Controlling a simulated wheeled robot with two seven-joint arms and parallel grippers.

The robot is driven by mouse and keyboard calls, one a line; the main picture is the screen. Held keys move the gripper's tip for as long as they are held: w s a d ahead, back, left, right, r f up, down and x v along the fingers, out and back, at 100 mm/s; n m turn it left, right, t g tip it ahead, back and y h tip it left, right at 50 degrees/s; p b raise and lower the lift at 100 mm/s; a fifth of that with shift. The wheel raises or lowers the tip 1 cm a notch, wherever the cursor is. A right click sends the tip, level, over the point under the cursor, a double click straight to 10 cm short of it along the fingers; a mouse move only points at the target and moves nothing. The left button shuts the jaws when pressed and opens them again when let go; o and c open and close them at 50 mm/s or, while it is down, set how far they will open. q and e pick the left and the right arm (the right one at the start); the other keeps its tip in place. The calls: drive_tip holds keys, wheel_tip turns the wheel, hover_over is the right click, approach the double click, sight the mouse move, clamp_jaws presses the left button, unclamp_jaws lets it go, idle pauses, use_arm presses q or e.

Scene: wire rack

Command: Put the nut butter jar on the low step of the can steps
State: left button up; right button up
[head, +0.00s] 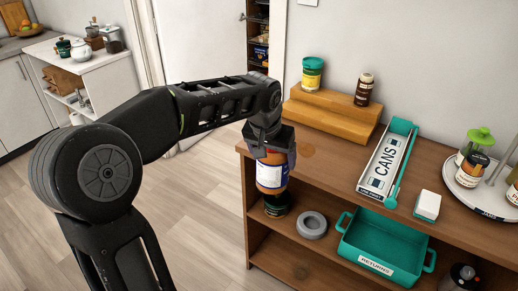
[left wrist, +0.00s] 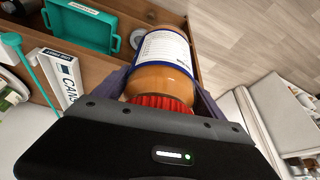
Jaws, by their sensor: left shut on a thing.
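The nut butter jar (head: 270,176) has brown contents and a white and blue label. My left gripper (head: 270,158) is shut on it from above and holds it upright in front of the shelf unit's left end. In the left wrist view the jar (left wrist: 163,55) shows its red ribbed lid between the fingers (left wrist: 160,95). The can steps (head: 325,122) are a wooden two-level stand at the back left of the top board, behind the gripper. The low step is in front and its visible part is bare. My right gripper is not in view.
A green and yellow can (head: 312,74) and a brown bottle (head: 364,90) stand on the upper step. A CANS tray (head: 384,165) lies right of the steps. A grey ring (head: 313,225) and a teal RETURNS bin (head: 385,245) are on the lower shelf.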

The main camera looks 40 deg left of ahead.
use_arm(q)
drive_tip(key=w+d+f+m, duration=0.1)
drive_tip(key=w+d+f, duration=0.1)
drive_tip(key=d, duration=0.5)
drive_tip(key=w+d+f+m, duration=0.1)
drive_tip(key=w+d+f, duration=0.1)
drive_tip(key=d+f, duration=0.3)
drive_tip(key=d, duration=0.2)
drive_tip(key=shift+d+h, duration=0.35)
drive_tip(key=shift+h, duration=0.05)
